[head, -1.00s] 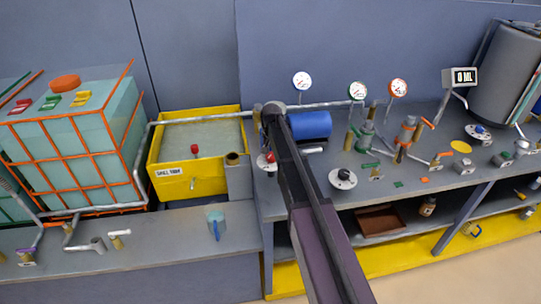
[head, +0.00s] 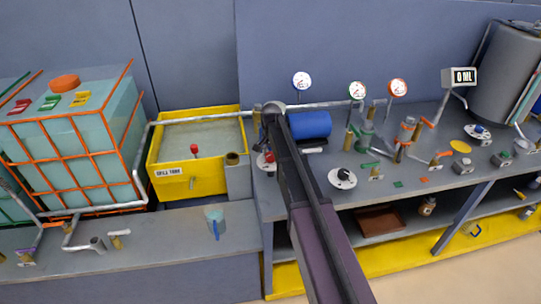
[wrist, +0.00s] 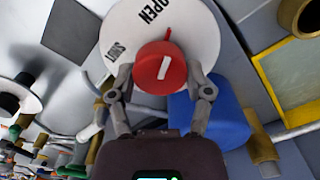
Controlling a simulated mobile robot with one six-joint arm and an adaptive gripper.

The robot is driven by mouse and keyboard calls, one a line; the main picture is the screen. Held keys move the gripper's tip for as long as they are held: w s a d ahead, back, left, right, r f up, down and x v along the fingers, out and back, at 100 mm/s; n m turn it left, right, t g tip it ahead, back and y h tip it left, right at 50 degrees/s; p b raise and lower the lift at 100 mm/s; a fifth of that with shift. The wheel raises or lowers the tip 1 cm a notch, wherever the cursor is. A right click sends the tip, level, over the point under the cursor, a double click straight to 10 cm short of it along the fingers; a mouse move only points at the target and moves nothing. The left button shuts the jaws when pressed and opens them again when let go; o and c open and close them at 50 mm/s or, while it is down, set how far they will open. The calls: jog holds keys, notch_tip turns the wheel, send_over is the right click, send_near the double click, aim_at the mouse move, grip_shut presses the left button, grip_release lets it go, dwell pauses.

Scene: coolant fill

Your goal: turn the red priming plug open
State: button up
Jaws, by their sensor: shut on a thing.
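The red priming plug (wrist: 160,68) sits on a round white plate (wrist: 198,24) marked OPEN and SHUT in the wrist view. A white bar marks its face. A small red pointer sticks out from its upper edge, close to the OPEN word and away from SHUT. My gripper (wrist: 160,77) is shut on the plug, one finger on each side. In the head view the plug (head: 269,157) shows just left of my arm, at the bench's left end. My fingertips are hidden there behind the arm.
A pipe runs behind. A white plate with a black knob (head: 343,178) lies farther right. A yellow sump (head: 175,187) stands left, and a jug (head: 215,222) on the lower bench.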

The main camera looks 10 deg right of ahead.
jog(key=o, duration=1.1)
jog(key=shift+o, duration=0.2)
jog(key=shift+n, duration=0.3)
